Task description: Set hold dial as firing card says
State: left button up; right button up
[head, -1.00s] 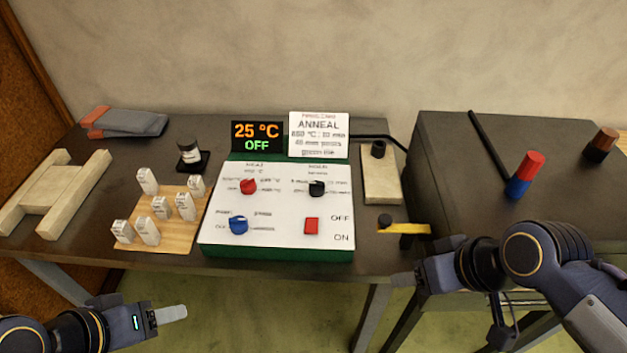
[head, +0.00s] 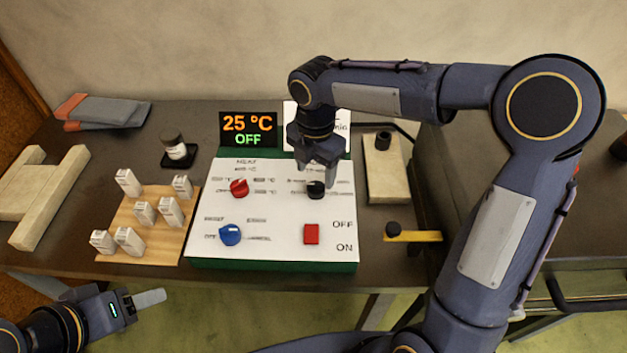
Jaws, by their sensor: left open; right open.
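The control panel (head: 270,215) lies on the table with its white face up. The black dial (head: 316,189) at its upper right is the hold dial by its place; its lettering is blurred and partly covered. My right gripper (head: 317,178) is open, pointing down over the black dial, with its fingers close about it; contact cannot be told. The white firing card (head: 343,122) behind the panel is mostly hidden by my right arm; only a bit of "min" shows. My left gripper (head: 150,298) is open and empty at the lower left, in front of the table.
The panel also has a red dial (head: 239,187), a blue dial (head: 230,234) and a red switch (head: 311,234). A display (head: 248,130) reads 25 °C OFF. A wooden board (head: 190,246) with several white pieces stands left; a yellow lever (head: 418,236) is at right.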

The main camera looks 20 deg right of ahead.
aim_at(315, 185)
notch_tip(315, 185, down, 5)
jog(key=shift+f, duration=0.1)
dwell(0.3)
jog(key=c, duration=1)
